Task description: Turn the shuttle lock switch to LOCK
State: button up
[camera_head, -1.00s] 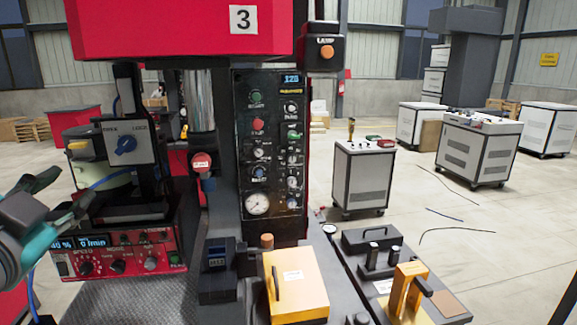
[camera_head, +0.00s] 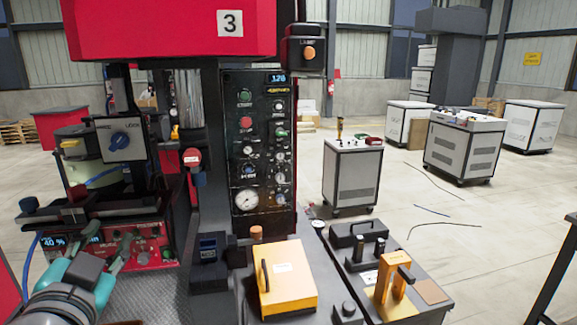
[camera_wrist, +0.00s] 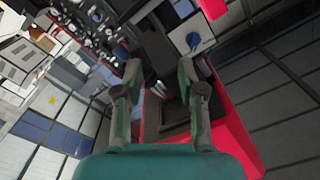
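The shuttle lock switch is a blue knob (camera_head: 122,140) on a white plate (camera_head: 107,150) at the left of the machine. The plate has small lettering at its upper left and right; the right word looks like LOCK. Which way the knob points is too small to tell. The blue knob also shows in the wrist view (camera_wrist: 194,41), at the upper right. My gripper (camera_head: 100,243) is at the lower left, below the plate and in front of the red control box. In the wrist view its two fingers (camera_wrist: 159,80) stand apart with nothing between them, short of the switch.
The red control box (camera_head: 160,245) with knobs and a display is behind my gripper. A black gauge panel (camera_head: 258,150) stands right of the switch. Open floor lies farther right.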

jog(key=d+f+n, duration=0.2)
jog(key=d+f, duration=0.5)
jog(key=f, duration=0.3)
jog(key=d+f+n+g, duration=0.1)
jog(key=d+f+n, duration=0.1)
jog(key=d+f, duration=0.6)
jog(key=d+f+n, duration=0.2)
jog(key=d+f, duration=0.3)
jog(key=f, duration=0.7)
jog(key=s+d+f+g, duration=0.1)
jog(key=s+d+f, duration=0.9)
jog(key=d, duration=0.3)
jog(key=s+d+h, duration=0.1)
jog(key=s+d, duration=0.3)
jog(key=s, duration=0.4)
jog(key=s+d+r+m+h, duration=0.1)
jog(key=s+d, duration=0.3)
jog(key=s, duration=0.5)
jog(key=s+d+h, duration=0.2)
jog(key=s+d, duration=0.2)
jog(key=s, duration=0.4)
jog(key=shift+s+d+r+m+g, duration=0.25)
jog(key=shift+d+r+m+g, duration=0.05)
jog(key=shift+m+g, duration=0.1)
